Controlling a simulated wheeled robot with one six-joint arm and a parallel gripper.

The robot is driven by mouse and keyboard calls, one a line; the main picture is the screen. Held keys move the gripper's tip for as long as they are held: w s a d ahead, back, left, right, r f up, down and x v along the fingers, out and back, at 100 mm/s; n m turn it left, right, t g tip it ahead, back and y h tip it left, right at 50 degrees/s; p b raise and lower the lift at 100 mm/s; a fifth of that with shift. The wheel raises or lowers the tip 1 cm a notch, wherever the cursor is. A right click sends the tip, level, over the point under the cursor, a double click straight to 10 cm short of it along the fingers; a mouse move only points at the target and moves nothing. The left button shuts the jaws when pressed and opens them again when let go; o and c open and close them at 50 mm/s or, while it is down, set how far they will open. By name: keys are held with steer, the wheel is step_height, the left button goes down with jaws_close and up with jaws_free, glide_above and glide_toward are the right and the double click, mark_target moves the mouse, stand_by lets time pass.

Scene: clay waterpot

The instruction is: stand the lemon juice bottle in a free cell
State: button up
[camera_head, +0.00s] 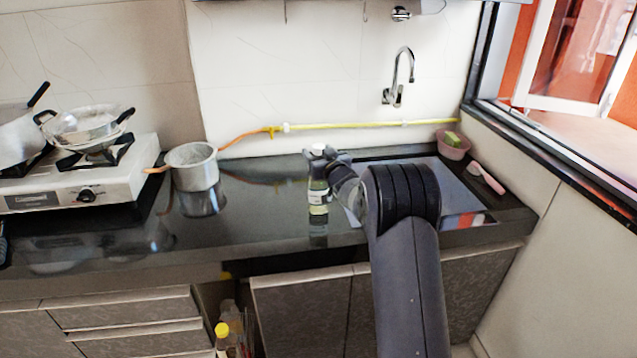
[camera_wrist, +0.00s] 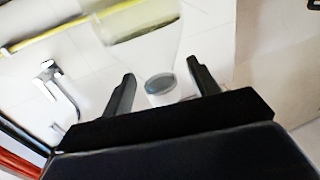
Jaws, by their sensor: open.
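A small bottle with pale yellow-green contents and a whitish label (camera_head: 318,196) stands upright on the dark counter, left of the sink; I take it for the lemon juice bottle. My gripper (camera_head: 326,156) is at its upper part, reaching in from the right. In the wrist view the clear bottle (camera_wrist: 150,45) shows between and beyond the two separated fingers of my gripper (camera_wrist: 161,85). The jaws are open, and I cannot tell whether either finger touches the bottle. No divided holder with cells can be made out clearly.
A metal saucepan (camera_head: 193,167) and a gas stove (camera_head: 80,175) are to the left. The sink (camera_head: 462,200), a pink bowl (camera_head: 453,146) and a pink brush (camera_head: 487,178) are to the right. Below, a yellow-capped bottle (camera_head: 222,332) stands in an open cabinet gap.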

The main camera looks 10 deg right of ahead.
steer(key=shift+w, duration=0.15)
steer(key=shift+c, duration=0.5)
jaws_close()
steer(key=shift+r, duration=0.1)
